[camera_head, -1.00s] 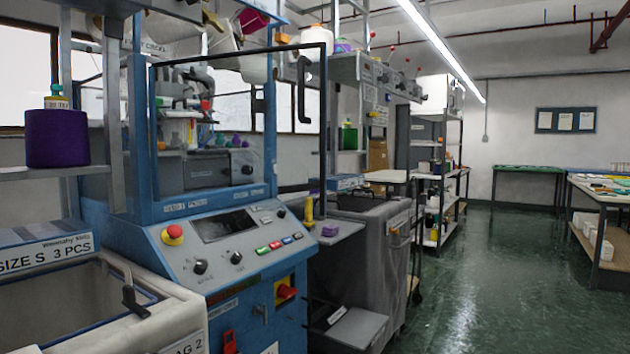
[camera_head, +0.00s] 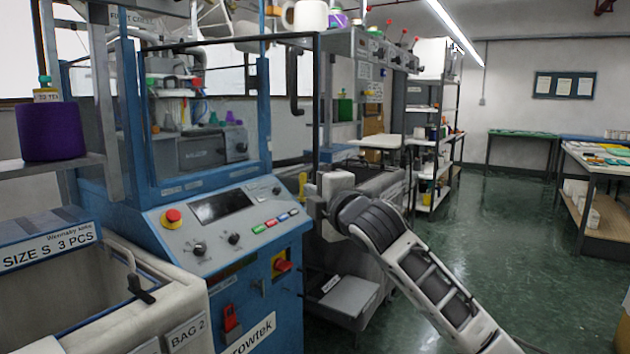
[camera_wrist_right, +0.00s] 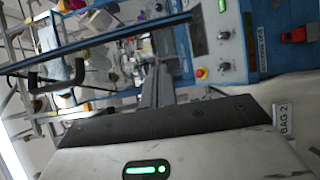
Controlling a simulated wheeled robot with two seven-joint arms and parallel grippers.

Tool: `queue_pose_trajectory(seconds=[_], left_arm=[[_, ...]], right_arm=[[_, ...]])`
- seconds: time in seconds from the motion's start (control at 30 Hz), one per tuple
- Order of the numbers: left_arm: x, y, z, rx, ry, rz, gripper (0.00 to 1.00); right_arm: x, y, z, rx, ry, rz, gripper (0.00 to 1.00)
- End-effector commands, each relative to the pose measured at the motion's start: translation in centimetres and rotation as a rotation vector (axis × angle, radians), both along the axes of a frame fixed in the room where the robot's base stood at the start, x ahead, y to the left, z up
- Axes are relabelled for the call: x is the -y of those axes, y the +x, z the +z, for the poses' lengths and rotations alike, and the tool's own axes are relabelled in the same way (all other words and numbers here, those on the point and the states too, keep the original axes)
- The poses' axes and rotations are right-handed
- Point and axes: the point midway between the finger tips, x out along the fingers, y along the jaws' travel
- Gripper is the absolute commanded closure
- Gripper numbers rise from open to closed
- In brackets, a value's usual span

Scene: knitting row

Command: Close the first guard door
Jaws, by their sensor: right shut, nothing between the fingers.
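The guard door (camera_head: 316,110) of the nearest blue knitting machine (camera_head: 223,235) is a clear panel in a thin black frame. It stands open, swung out from the machine front. Its black handle (camera_head: 293,82) is near the free upright edge. In the right wrist view the black frame bar (camera_wrist_right: 95,45) and the handle (camera_wrist_right: 48,82) show at the left. My right gripper (camera_head: 312,205) is in front of the machine's right side, below the handle, its fingertips partly hidden by the wrist. In the wrist view the right gripper (camera_wrist_right: 155,70) is shut and empty. My left gripper is not seen.
A purple yarn cone (camera_head: 50,130) stands on a shelf at the left. A pale bin (camera_head: 165,310) marked BAG 2 stands at lower left. The control panel (camera_head: 225,215) has a red stop button. A grey step (camera_head: 350,297) is low beside the machine. Green floor (camera_head: 510,230) is open at the right.

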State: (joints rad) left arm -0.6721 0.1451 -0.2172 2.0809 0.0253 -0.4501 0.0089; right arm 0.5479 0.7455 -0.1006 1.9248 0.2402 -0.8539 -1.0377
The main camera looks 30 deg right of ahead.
Motion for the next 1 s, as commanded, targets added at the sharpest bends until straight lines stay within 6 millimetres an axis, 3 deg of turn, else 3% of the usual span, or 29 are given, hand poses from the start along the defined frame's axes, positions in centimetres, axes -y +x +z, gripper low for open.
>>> queue_pose_trajectory(seconds=[0.1, 0.3, 1.0], left_arm=[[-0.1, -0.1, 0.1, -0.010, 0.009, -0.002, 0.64], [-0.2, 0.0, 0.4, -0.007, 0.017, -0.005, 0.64], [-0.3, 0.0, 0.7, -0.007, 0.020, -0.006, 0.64]], right_arm=[[0.4, 2.4, 0.2, 0.000, 0.003, -0.001, 1.00], [2.7, 3.9, 0.1, -0.002, 0.000, -0.002, 1.00], [4.3, 4.4, 0.0, -0.002, -0.003, -0.001, 1.00]])
